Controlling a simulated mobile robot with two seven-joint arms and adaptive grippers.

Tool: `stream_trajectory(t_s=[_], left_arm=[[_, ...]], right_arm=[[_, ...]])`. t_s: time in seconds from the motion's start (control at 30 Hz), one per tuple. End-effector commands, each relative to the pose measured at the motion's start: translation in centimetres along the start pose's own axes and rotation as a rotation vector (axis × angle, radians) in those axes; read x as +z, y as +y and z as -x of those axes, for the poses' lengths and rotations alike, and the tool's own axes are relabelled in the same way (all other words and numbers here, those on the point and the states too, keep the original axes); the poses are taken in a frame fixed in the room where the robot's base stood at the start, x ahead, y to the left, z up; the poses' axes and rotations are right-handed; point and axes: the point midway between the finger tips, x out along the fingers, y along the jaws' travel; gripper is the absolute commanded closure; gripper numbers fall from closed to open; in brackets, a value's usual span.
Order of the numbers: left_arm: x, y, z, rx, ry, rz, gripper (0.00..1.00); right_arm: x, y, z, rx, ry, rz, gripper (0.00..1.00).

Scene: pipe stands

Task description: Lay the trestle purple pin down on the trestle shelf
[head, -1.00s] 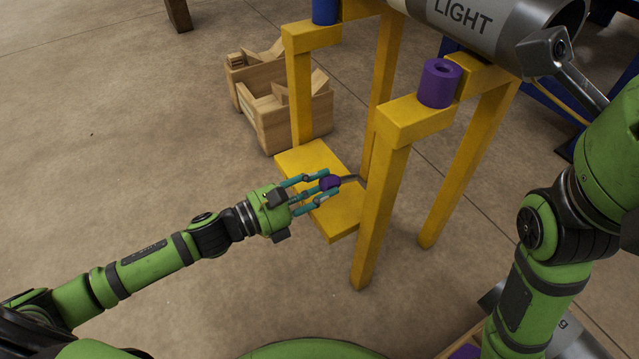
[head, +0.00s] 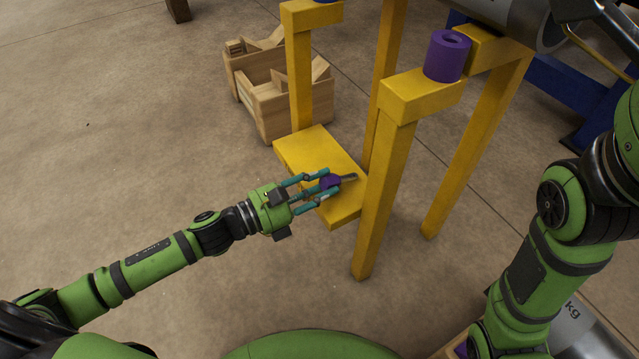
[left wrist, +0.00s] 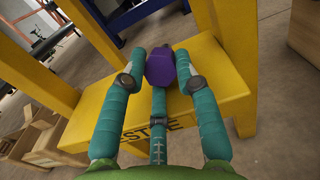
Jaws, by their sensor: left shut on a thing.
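The purple pin (head: 331,182) has a purple head and a short grey metal shank. It lies roughly level over the yellow trestle shelf (head: 303,148), shank pointing right toward the near leg. My left gripper (head: 322,192) is shut on its head, with teal fingers either side. I cannot tell whether the pin touches the shelf. My right arm shows at the right, but its gripper is not in view.
A yellow trestle leg (head: 382,200) stands close right of the pin. A purple ring-shaped block (head: 447,56) sits on top of the trestle. Wooden crates (head: 285,105) stand behind the shelf. The floor left of the shelf is clear.

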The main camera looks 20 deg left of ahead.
Motion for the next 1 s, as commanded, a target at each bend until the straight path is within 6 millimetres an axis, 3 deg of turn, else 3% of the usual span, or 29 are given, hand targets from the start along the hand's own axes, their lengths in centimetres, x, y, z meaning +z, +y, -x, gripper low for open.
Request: stream_trajectory(t_s=[1.0], left_arm=[[-2.0,-0.1,0.1,0.004,0.014,0.009,1.0]], right_arm=[[-0.3,-0.1,0.9,0.0,0.002,0.0,0.6]])
